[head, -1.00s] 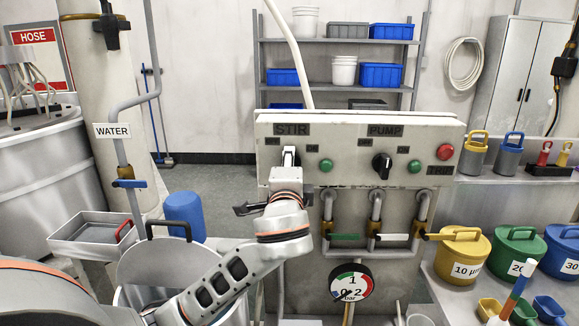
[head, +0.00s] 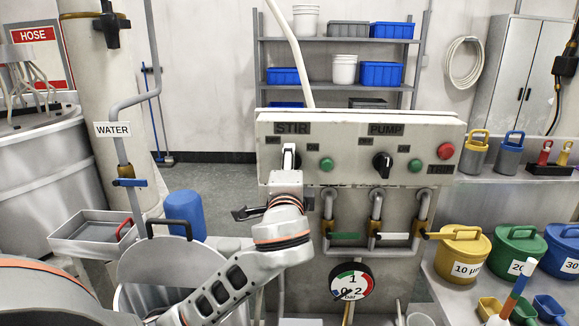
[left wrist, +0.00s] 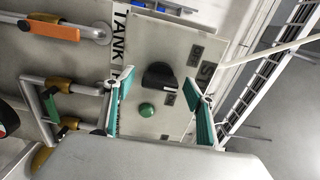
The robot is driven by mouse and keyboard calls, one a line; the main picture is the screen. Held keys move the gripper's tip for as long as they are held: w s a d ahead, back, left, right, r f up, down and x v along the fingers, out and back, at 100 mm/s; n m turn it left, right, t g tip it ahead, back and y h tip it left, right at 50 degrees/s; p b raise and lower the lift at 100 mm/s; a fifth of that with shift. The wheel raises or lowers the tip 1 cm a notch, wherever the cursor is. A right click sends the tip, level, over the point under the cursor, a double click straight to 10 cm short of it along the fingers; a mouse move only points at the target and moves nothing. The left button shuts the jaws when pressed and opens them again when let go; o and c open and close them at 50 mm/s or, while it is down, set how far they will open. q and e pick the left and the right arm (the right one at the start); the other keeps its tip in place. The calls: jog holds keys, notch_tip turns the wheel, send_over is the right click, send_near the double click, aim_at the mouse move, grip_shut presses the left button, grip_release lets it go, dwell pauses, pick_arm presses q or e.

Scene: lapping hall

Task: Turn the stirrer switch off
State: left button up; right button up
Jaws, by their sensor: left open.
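The stirrer switch is a black rotary knob (left wrist: 158,76) on the pale panel, beside the STIR lettering, with a green button (left wrist: 146,110) close by. My left gripper (left wrist: 159,80) is open, with one teal-padded finger on each side of the knob. I cannot tell whether either pad touches it. In the head view my left gripper (head: 289,158) is in front of the panel (head: 345,160), just under the STIR label (head: 293,128), and hides most of the knob. The right gripper is not in view.
The black PUMP knob (head: 382,162), a green button (head: 415,166) and a red button (head: 445,151) are further right on the panel. Valved pipes (head: 376,215) and a pressure gauge (head: 351,282) are below. Lidded pots (head: 461,255) stand at right.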

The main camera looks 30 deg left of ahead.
pick_arm(q)
jog(key=v, duration=0.5)
jog(key=shift+s+d, duration=0.15)
jog(key=shift+s, duration=0.25)
jog(key=s+a+f+n+g+h, duration=0.1)
jog(key=s+f+g+h, duration=0.15)
jog(key=s+f, duration=0.65)
jog(key=s+a+f+n+g+h, duration=0.1)
jog(key=s+f+n+g, duration=0.2)
jog(key=f, duration=1.3)
jog(key=s+a+f+g+h, duration=0.1)
jog(key=s+f+g, duration=0.1)
jog(key=s+f, duration=0.75)
jog(key=w+d+f+n+t+h, duration=0.1)
jog(key=d+f+h, duration=0.2)
jog(key=d+f, duration=0.4)
jog(key=w+d+f+n+t+h, duration=0.1)
jog(key=d+f+n+h, duration=0.1)
jog(key=d+f+h, duration=0.2)
jog(key=d+f, duration=0.3)
jog(key=f, duration=0.5)
jog(key=shift+w+d+f+n+t, duration=0.2)
jog(key=shift+d+f+n+t, duration=0.05)
jog(key=shift+n+t, duration=0.1)
